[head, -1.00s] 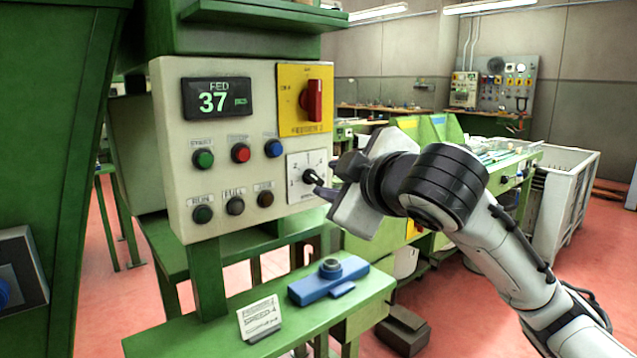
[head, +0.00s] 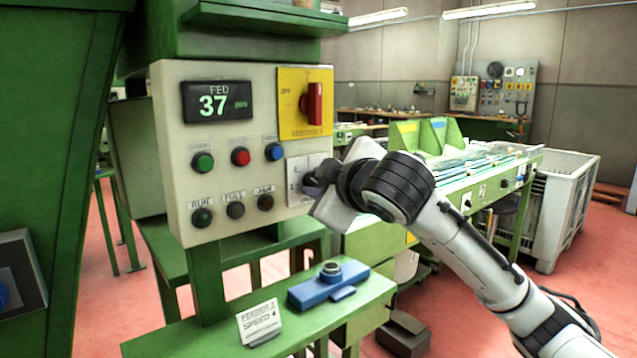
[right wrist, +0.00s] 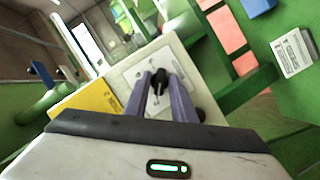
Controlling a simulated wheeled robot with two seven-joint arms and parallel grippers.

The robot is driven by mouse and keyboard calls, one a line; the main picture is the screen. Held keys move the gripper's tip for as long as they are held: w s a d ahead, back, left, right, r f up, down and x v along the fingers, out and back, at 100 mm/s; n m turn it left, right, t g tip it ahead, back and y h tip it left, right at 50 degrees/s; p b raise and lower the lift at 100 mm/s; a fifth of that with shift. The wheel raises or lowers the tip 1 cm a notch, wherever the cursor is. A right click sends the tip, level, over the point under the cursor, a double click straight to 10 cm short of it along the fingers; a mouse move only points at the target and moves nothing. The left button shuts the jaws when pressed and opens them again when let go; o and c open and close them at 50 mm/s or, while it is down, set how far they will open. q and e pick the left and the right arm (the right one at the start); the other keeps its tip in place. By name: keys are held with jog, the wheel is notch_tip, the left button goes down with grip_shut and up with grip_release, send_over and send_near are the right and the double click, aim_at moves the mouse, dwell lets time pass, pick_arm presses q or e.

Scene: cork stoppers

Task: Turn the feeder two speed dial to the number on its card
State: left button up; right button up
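The speed dial is a white square plate (head: 297,168) with a black knob, low on the right of the control box. My right gripper (head: 314,182) is at the dial and hides most of its face. In the right wrist view the black knob (right wrist: 158,78) stands between the two fingers (right wrist: 160,90). I cannot tell whether they press on it. The pointer's number is not readable. The card (head: 260,323) on the green ledge reads "FEEDER 2 SPEED 4". My left gripper is not in view.
A yellow plate with a red switch (head: 314,103) sits just above the dial. Several push buttons and a display (head: 217,102) showing 37 are to its left. A blue block (head: 328,287) with a round top lies on the green ledge (head: 190,342) below.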

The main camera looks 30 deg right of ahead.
pick_arm(q)
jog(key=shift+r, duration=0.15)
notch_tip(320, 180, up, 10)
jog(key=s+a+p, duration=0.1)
jog(key=p, duration=1.2)
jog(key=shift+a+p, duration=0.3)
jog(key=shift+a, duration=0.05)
pick_arm(e)
jog(key=shift+d+m+g+y, duration=0.2)
jog(key=shift+m+y, duration=1.3)
jog(key=shift+m, duration=0.75)
jog(key=shift+d+m+g+y, duration=0.15)
jog(key=shift+m+y, duration=1.35)
jog(key=shift+m, duration=0.8)
jog(key=shift+d+m+g+y, duration=0.1)
jog(key=shift+d+m+y, duration=0.1)
jog(key=shift+m+y, duration=1.7)
jog(key=shift+m+h, duration=0.4)
jog(key=shift+m, duration=0.05)
jog(key=o, duration=0.7)
jog(key=shift+o, duration=0.2)
